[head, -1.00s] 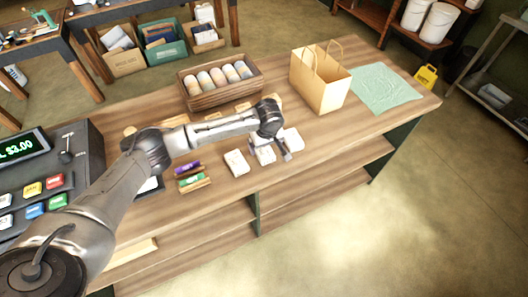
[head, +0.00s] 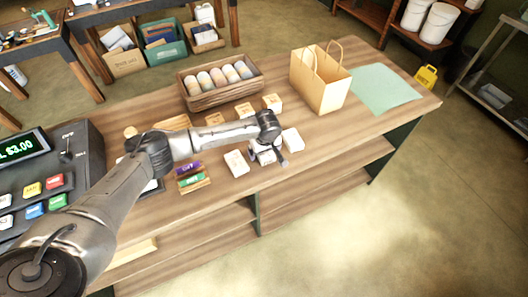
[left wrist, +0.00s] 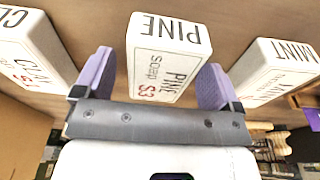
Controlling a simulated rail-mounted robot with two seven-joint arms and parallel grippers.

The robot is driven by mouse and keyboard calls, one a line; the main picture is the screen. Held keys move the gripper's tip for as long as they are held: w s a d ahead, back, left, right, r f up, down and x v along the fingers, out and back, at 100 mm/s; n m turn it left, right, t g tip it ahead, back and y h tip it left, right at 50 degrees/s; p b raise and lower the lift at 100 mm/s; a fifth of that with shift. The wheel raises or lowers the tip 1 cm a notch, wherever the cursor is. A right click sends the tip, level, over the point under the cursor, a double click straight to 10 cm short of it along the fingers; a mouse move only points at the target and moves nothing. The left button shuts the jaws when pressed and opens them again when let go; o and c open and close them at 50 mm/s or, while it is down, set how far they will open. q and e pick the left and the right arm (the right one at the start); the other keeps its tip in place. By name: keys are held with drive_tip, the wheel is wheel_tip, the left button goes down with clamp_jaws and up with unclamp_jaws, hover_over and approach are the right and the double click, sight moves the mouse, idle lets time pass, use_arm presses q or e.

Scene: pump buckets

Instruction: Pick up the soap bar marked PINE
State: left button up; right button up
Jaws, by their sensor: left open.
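The PINE soap bar (left wrist: 160,55) is a white block with dark lettering, standing between the fingers of my left gripper (left wrist: 155,80) in the left wrist view. The fingers are open, one on each side, and whether they touch it cannot be told. In the head view my left gripper (head: 268,160) is low over the counter around this bar, mostly hiding it. The CLAY bar (left wrist: 32,45) stands left and the MINT bar (left wrist: 275,70) right in the wrist view. In the head view, white bars show left (head: 236,162) and right (head: 293,140) of the gripper. My right gripper is not in view.
The wooden counter (head: 330,135) also holds a tray (head: 222,94) of round items, a paper bag (head: 320,82), a green cloth (head: 384,88) and small tan blocks (head: 243,110). Purple and green boxes (head: 190,175) and a register (head: 45,180) are left. The front right counter is clear.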

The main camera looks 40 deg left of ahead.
use_arm(q)
drive_tip(key=shift+f, duration=0.15)
drive_tip(key=shift+c, duration=0.3)
drive_tip(key=c, duration=1)
